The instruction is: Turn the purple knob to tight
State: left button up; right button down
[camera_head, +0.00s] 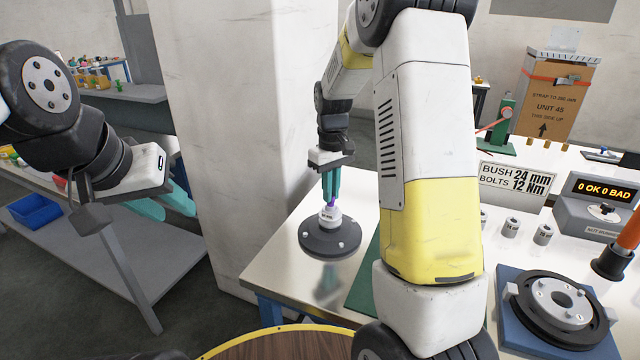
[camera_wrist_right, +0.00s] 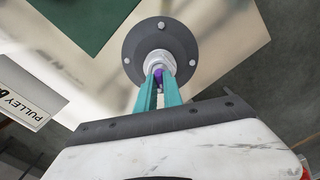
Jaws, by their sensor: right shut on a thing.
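The purple knob (camera_head: 331,202) sits on top of a white collar (camera_head: 330,217) on a round dark base (camera_head: 330,239) with bolts, on the metal table. My right gripper (camera_head: 331,198) comes down from above with its teal fingers shut on the knob. The right wrist view shows the purple knob (camera_wrist_right: 159,75) between the fingertips (camera_wrist_right: 158,80), partly hidden by them. Any tight mark on the collar is too small to read. My left gripper (camera_head: 178,206) is at the left, away from the table, with teal fingers; its fingertips look apart and nothing shows between them.
A white pillar (camera_head: 225,130) stands behind the table's left edge. On the right are a blue-based flange (camera_head: 565,305), a counter box (camera_head: 597,205), a sign (camera_head: 515,182) and small metal bushes (camera_head: 511,228). A green mat (camera_head: 365,280) lies beside the knob's base.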

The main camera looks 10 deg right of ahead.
jog(key=m, duration=1.1)
jog(key=shift+m, duration=0.4)
dwell(0.3)
jog(key=c, duration=1.5)
grip_release()
notch_tip(320, 180, up, 8)
jog(key=shift+f, duration=0.1)
